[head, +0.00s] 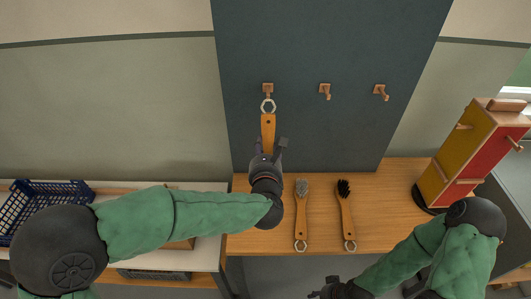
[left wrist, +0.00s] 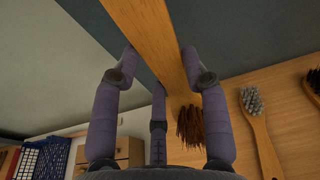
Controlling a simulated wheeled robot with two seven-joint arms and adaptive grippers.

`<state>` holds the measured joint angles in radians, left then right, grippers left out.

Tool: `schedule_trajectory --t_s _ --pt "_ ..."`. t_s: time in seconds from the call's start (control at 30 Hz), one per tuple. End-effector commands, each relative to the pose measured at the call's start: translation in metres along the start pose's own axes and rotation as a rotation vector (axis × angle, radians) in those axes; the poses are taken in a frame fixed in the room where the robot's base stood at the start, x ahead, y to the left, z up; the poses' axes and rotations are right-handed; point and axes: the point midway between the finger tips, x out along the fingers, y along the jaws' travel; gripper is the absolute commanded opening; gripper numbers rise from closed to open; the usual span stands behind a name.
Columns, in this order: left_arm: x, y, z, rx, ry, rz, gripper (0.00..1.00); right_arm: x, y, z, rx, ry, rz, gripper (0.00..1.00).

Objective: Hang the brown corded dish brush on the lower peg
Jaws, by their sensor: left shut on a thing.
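The brown-bristled brush has a wooden handle (head: 268,128) with a pale cord loop (head: 268,105) at its top. My left gripper (head: 269,148) is shut on this handle and holds it upright before the dark board. The loop is at the tip of the left peg (head: 268,87); I cannot tell whether it is around the peg or in front of it. The left wrist view shows the handle (left wrist: 155,35) between the fingers and the brown bristles (left wrist: 190,126) below. My right gripper (head: 333,290) is at the bottom edge, partly cut off, its jaws unclear.
The board (head: 315,135) also bears a middle peg (head: 325,90) and a right peg (head: 380,91). A grey-bristled brush (head: 301,215) and a dark-bristled brush (head: 346,215) lie on the wooden table (head: 390,205). A yellow-red pegged stand (head: 470,150) is right; a blue crate (head: 40,205) is left.

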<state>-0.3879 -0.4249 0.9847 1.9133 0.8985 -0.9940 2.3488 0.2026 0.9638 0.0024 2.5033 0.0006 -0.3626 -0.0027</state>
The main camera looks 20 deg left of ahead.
Motion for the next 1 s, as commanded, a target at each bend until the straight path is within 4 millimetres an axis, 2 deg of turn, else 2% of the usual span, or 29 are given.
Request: schedule_trajectory --t_s 0.93,1.0 --pt "0.057 0.0 0.006 0.0 -0.001 0.001 0.11 -0.002 -0.001 0.0 0.0 0.0 0.0 0.4" --pt "0.059 0.0 0.003 -0.002 -0.002 0.001 0.11 0.004 0.002 0.0 0.0 0.0 0.0 0.4"
